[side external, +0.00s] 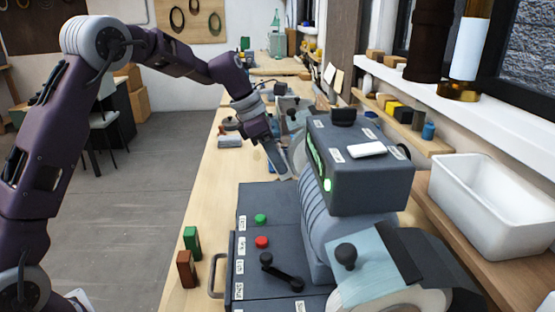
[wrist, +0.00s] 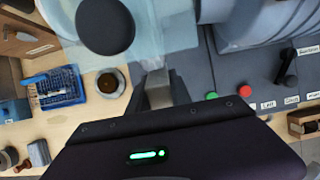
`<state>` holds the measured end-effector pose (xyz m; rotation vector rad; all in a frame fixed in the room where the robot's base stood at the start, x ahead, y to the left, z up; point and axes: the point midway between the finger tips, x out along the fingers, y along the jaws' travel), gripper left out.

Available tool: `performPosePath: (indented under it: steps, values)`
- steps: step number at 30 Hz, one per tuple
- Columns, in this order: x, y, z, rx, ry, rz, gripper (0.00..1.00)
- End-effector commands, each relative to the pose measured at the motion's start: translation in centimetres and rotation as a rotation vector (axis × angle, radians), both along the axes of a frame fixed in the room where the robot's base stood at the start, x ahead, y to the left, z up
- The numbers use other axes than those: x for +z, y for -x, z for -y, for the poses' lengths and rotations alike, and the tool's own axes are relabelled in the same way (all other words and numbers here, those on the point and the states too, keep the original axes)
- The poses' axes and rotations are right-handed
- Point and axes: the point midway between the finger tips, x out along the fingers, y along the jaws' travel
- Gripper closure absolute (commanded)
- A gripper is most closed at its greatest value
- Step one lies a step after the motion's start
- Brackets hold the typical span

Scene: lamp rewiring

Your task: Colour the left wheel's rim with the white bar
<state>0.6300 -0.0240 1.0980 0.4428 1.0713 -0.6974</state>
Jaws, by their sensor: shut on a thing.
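My gripper (wrist: 157,98) is shut on a pale bar, seemingly the white bar (wrist: 157,90), of which only a short piece shows between the fingers. In the side view, my gripper (side external: 283,165) reaches down at the far front of the grey machine (side external: 262,205). I cannot tell whether the bar touches the rim.
The near wheel (side external: 395,300) sits under its own shield. A green block (side external: 191,242) and a brown block (side external: 186,268) stand on the bench. A white block (side external: 367,149) lies on the housing. A blue tray (wrist: 55,87) and dark cup (wrist: 110,83) lie left in the wrist view.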

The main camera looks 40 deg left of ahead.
Motion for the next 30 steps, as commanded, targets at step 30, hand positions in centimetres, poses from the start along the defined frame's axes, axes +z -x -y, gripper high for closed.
performPosePath:
  steps: [30]
  values:
    - [0.13,0.04,0.2,0.0,0.002,0.004,1.0]
